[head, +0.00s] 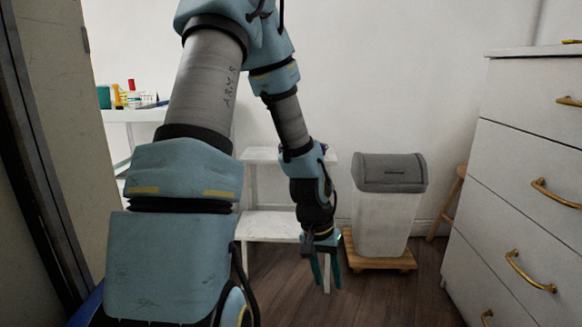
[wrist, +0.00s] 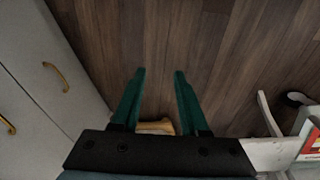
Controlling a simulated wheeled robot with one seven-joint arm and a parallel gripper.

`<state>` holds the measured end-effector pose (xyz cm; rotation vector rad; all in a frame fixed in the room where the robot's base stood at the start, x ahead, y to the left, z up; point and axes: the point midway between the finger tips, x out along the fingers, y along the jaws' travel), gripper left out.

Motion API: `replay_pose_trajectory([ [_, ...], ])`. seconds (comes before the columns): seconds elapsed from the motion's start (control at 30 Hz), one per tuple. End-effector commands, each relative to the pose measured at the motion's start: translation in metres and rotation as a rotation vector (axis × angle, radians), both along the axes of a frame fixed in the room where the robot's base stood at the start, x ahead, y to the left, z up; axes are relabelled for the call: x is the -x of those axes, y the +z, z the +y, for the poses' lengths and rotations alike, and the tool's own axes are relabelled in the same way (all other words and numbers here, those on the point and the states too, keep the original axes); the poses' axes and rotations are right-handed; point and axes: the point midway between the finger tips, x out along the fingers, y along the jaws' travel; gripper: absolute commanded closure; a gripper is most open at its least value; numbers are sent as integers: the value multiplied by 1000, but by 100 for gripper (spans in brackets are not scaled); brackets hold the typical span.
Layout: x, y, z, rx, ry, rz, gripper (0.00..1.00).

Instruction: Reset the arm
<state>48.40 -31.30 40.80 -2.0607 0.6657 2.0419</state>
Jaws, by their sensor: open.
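My gripper (head: 325,270) hangs at the end of my blue and grey arm in the middle of the head view, pointing down toward the wood floor. In the wrist view my gripper (wrist: 159,82) shows two green fingers set apart with nothing between their tips. A small piece of light wood (wrist: 157,127) shows low between the fingers, beneath them. My arm fills much of the left and centre of the head view and hides part of the wall and floor behind it.
A white drawer cabinet (head: 528,150) with brass handles stands at the right. A grey-lidded bin (head: 385,215) sits on a wooden base (head: 372,262). A white step stool (head: 268,226) is behind my arm. A shelf with small items (head: 127,100) stands left. Floor (head: 430,295) is clear before the bin.

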Motion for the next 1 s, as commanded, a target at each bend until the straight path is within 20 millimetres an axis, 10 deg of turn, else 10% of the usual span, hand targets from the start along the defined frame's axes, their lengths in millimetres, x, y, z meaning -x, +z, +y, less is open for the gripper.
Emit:
replay_pose_trajectory([
  [0.2,-2,77,82,-126,149,-81,56],
  [0.5,18,141,140,-161,315,-130,56],
  [1.0,24,249,150,-160,351,-134,56],
])
